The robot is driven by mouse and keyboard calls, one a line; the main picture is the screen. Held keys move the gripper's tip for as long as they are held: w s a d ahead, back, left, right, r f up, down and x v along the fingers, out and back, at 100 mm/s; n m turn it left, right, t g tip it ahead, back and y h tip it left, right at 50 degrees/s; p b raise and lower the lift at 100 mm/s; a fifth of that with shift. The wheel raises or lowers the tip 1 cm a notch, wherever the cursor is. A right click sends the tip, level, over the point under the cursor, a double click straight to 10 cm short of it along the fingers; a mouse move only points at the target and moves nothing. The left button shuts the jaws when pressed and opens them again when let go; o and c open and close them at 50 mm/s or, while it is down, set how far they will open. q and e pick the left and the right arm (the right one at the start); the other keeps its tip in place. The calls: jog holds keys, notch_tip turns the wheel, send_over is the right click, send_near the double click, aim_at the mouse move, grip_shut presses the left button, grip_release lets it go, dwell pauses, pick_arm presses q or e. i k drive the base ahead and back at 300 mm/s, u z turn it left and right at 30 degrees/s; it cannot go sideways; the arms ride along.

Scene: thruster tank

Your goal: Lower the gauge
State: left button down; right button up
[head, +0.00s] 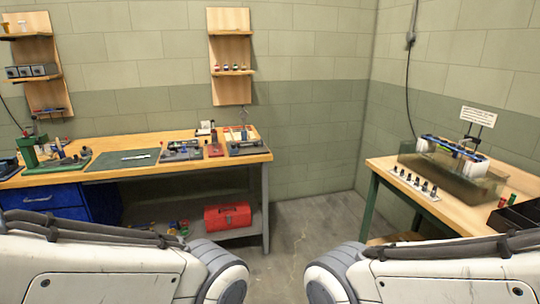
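A clear-walled tank (440,178) with murky brownish contents stands on the right wooden bench. A device with a blue-and-black bar and white ends (452,148) lies across its top. A small dark upright part (467,133) rises at the tank's far side, below a white sign. I cannot tell whether this part is the gauge, and no other thing is clearly a gauge at this size. Only the upper links of both my arms show, low in the head view. Neither gripper is in view.
A white sign (478,117) stands behind the tank. A strip of several dark knobs (413,183) lies before it, and a black bin (516,218) sits to the right. The left workbench (178,143) holds tools and trays. A red toolbox (228,215) rests below. Floor between benches is clear.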

aim_at(244, 115)
jog(key=i, duration=3.65)
